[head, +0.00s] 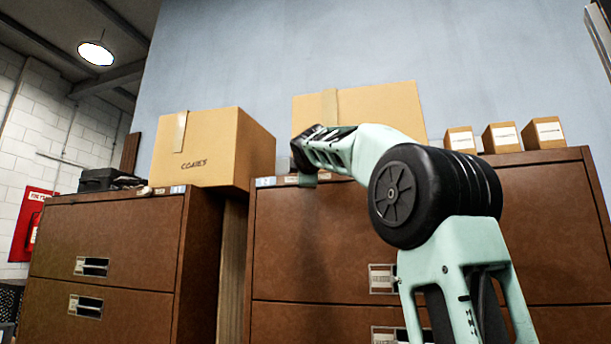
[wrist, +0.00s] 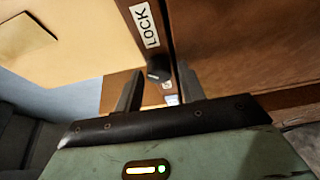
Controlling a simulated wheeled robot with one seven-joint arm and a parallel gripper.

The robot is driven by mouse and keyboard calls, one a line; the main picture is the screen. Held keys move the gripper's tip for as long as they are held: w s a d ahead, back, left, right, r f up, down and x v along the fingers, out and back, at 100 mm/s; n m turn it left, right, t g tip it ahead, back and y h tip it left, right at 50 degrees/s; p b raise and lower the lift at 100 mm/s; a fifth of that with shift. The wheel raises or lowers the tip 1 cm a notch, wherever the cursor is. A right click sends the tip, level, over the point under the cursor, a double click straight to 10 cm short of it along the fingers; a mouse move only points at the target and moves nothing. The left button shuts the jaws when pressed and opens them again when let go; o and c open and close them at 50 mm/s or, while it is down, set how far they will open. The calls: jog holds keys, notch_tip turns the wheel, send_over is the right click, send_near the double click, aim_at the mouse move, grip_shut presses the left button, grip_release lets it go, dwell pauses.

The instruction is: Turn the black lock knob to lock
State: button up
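The black lock knob (wrist: 158,70) shows small in the wrist view, just below a white LOCK label (wrist: 145,25) on a brown cabinet edge. My gripper (wrist: 160,70) is open, with one dark finger on each side of the knob in the picture. I see gaps between the knob and both fingers; I cannot tell how deep the knob sits between them. In the head view my gripper (head: 306,150) is at the top left of the right brown cabinet (head: 320,235), and the knob cannot be made out there.
A cardboard box marked COATES (head: 208,150) stands on the left cabinet (head: 110,235), close to my gripper. A larger cardboard box (head: 375,108) stands behind my arm. Several small boxes (head: 501,137) line the right cabinet's top. A narrow gap separates the cabinets.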

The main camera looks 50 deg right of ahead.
jog(key=shift+o, duration=0.2)
jog(key=b+v, duration=0.6)
jog(key=v, duration=1.1)
jog(key=shift+s+a, duration=0.15)
